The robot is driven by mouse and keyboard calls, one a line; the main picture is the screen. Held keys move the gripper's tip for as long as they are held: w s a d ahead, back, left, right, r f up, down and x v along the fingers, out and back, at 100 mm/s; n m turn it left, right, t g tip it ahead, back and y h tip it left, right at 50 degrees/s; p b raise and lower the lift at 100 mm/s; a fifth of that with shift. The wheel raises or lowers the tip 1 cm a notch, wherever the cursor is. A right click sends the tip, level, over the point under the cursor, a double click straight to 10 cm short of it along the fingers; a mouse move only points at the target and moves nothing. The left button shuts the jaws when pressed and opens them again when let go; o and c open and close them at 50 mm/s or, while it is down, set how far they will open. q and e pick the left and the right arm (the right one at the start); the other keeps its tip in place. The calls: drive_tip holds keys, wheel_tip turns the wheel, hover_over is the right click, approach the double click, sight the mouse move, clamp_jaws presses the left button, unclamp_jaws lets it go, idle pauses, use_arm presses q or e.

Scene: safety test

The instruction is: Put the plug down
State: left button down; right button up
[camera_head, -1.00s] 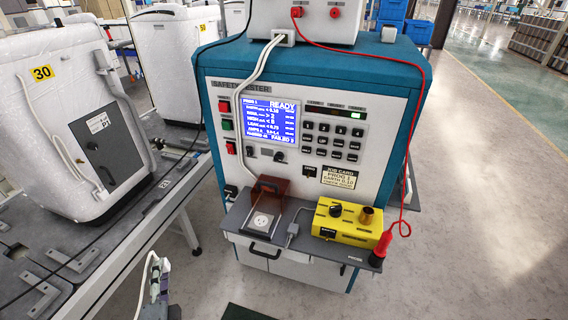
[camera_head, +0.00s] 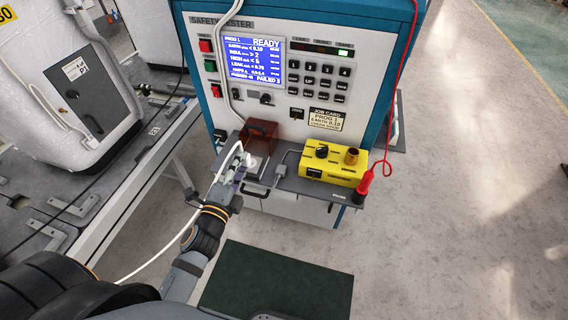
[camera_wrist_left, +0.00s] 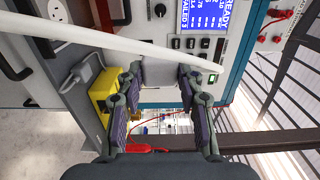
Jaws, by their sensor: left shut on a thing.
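My left gripper (camera_head: 236,168) reaches in from the lower left to the small shelf of the safety tester. It is shut on the plug, whose pale body (camera_wrist_left: 158,72) shows between the fingers in the left wrist view. A white cable (camera_head: 157,262) runs from the gripper down to the left; it crosses the wrist view (camera_wrist_left: 100,38). The gripper is just left of the socket plate (camera_head: 262,165) on the shelf and partly hides it. Whether the plug touches the shelf cannot be told. My right gripper is not in view.
A brown raised cover (camera_head: 261,133) stands behind the socket. A yellow box (camera_head: 332,166) and a red probe (camera_head: 366,182) are on the shelf's right side. The tester screen (camera_head: 256,62) reads READY. A grey bench (camera_head: 120,180) is at the left.

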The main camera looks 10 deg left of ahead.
use_arm(q)
drive_tip(key=shift+w+d+r+p, duration=0.15)
drive_tip(key=shift+w+p, duration=0.3)
drive_tip(key=shift+w+d+r+p, duration=0.1)
drive_tip(key=shift+w+d+p, duration=0.05)
drive_tip(key=shift+w+p, duration=0.3)
drive_tip(key=w+d+f+b, duration=0.1)
drive_tip(key=w+f+b, duration=0.2)
drive_tip(key=f, duration=0.1)
drive_tip(key=w+d+f+b, duration=0.1)
drive_tip(key=w+f+b, duration=0.1)
drive_tip(key=w+f, duration=0.2)
drive_tip(key=w+d+f+b, duration=0.1)
drive_tip(key=w+f+b, duration=0.2)
drive_tip(key=w+f, duration=0.1)
drive_tip(key=shift+w+d+f+b, duration=0.1)
drive_tip(key=shift+d+f+b, duration=0.1)
drive_tip(key=shift+f, duration=0.25)
drive_tip(key=shift+w+d+f+b, duration=0.1)
drive_tip(key=shift+d+f, duration=0.05)
drive_tip(key=shift+f, duration=0.25)
drive_tip(key=shift+r, duration=0.2)
drive_tip(key=shift+f+b, duration=0.45)
drive_tip(key=shift+f, duration=0.2)
drive_tip(key=shift+r, duration=0.1)
drive_tip(key=c, duration=0.9)
unclamp_jaws()
drive_tip(key=shift+o, duration=0.2)
